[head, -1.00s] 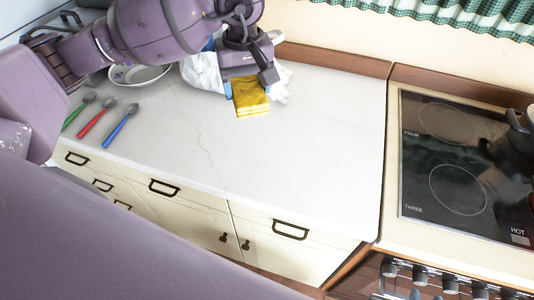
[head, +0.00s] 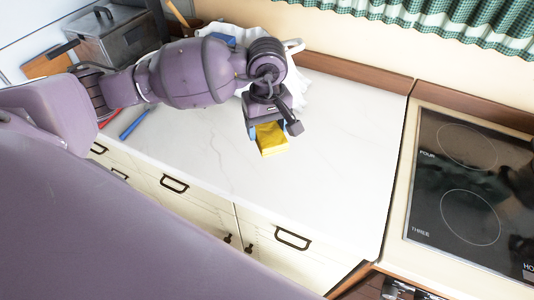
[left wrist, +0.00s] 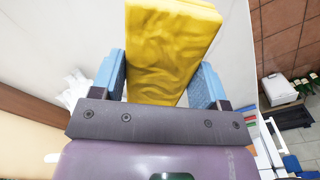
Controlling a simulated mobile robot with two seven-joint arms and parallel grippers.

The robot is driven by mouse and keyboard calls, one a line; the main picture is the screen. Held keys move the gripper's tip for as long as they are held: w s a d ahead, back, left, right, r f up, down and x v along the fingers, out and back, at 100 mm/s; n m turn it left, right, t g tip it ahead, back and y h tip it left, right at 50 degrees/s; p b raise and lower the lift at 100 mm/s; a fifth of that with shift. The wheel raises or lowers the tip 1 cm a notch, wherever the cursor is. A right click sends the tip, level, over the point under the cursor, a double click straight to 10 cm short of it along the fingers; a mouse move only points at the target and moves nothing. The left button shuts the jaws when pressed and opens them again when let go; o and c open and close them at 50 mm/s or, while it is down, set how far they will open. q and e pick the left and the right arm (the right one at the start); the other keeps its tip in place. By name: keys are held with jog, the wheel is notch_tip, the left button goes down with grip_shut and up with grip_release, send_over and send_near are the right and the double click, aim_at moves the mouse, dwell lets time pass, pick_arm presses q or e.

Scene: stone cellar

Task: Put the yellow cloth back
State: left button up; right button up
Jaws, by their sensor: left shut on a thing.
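The yellow cloth (head: 271,138) is a folded, flat pad over the white counter in the head view. My left gripper (head: 267,130) is shut on it, with the blue fingertips at its two sides. In the left wrist view the cloth (left wrist: 170,45) fills the space between the two blue fingers (left wrist: 162,80). I cannot tell whether the cloth touches the counter below. My right gripper does not show.
A white bag (head: 295,88) lies behind my left gripper. A blue spoon (head: 134,124) and part of a red one (head: 110,117) lie at left. A grey metal box (head: 112,38) stands back left. The hob (head: 470,190) is at right. The counter's middle (head: 330,150) is clear.

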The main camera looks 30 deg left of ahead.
pick_arm(q)
send_over(267, 164)
notch_tip(267, 164, down, 5)
jog(key=shift+f, duration=2.75)
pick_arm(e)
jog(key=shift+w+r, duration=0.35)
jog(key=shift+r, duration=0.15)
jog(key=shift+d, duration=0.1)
pick_arm(q)
jog(key=shift+f, duration=0.2)
jog(key=o, duration=0.8)
jog(key=shift+r, duration=0.1)
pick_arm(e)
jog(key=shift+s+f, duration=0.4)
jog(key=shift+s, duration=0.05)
pick_arm(q)
jog(key=shift+o, duration=0.2)
